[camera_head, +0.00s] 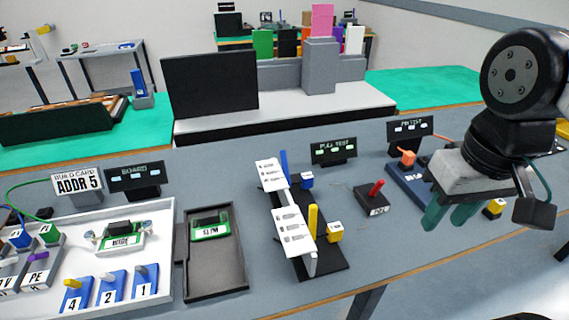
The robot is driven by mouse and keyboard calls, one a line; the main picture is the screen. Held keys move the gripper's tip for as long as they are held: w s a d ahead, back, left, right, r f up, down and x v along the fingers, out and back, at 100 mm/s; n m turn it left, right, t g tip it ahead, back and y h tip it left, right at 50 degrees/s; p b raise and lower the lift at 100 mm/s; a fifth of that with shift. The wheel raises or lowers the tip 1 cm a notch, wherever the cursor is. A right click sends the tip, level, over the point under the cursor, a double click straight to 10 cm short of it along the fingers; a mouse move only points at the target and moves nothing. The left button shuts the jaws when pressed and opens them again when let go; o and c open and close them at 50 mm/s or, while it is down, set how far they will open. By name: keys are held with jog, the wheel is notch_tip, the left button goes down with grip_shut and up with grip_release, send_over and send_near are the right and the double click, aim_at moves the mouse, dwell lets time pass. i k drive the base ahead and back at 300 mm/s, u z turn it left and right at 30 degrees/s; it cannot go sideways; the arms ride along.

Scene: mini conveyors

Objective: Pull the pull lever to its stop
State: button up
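A red lever (376,188) stands tilted on a small dark box (372,202) with a white label too small to read surely. It is on the grey bench, right of the black sign reading "PULL TEST" (333,150). My gripper (447,220) hangs to the right of the lever, clear of it. Its two green fingers point down with a gap between them and nothing visible in the gap. The fingers do not touch the lever.
A blue fixture with an orange part (406,160) stands between the lever and my arm, by another black sign (410,127). A black stand with white cards (292,232) is left of the lever. Bare bench (400,235) lies in front of it.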

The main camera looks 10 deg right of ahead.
aim_at(379, 184)
jog(key=z, duration=1.7)
jog(key=k, duration=0.85)
jog(key=u, duration=1.8)
jog(key=i, duration=0.5)
jog(key=z, duration=0.05)
